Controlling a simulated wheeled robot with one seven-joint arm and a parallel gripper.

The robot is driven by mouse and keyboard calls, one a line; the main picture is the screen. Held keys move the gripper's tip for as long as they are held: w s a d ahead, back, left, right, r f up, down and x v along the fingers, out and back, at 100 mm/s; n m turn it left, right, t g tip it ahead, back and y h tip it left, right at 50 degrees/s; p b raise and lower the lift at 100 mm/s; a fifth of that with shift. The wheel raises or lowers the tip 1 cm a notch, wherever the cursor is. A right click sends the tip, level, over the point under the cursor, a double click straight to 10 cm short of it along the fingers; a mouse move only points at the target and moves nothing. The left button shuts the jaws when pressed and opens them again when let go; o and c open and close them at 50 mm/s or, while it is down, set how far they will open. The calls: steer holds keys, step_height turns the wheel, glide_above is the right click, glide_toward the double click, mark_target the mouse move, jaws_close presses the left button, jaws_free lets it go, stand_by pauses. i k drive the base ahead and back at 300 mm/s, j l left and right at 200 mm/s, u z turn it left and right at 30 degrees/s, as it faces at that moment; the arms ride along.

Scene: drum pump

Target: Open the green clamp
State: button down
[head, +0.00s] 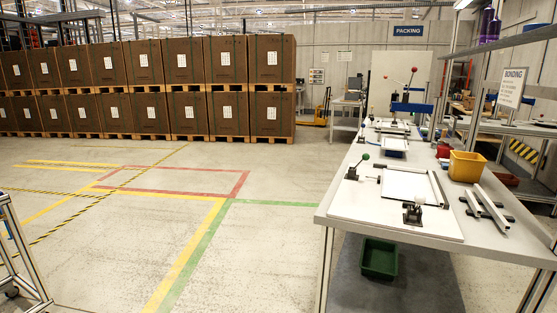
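The green clamp (356,167) is a small dark toggle clamp with a green ball on its lever. It stands at the left edge of the near workbench (350,205), beside a white rectangular plate in a fixture (408,184). Its lever points up and leans to the right. The clamp is too small to tell whether it presses on anything. My gripper is not in view.
A second dark clamp (414,212) stands at the plate's near side. A yellow bin (467,166) and metal bars (487,208) lie to the right. A red-knobbed lever (413,71) rises farther back. The floor left of the bench is clear.

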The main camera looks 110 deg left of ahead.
mark_target(366, 157)
steer(key=u, duration=2)
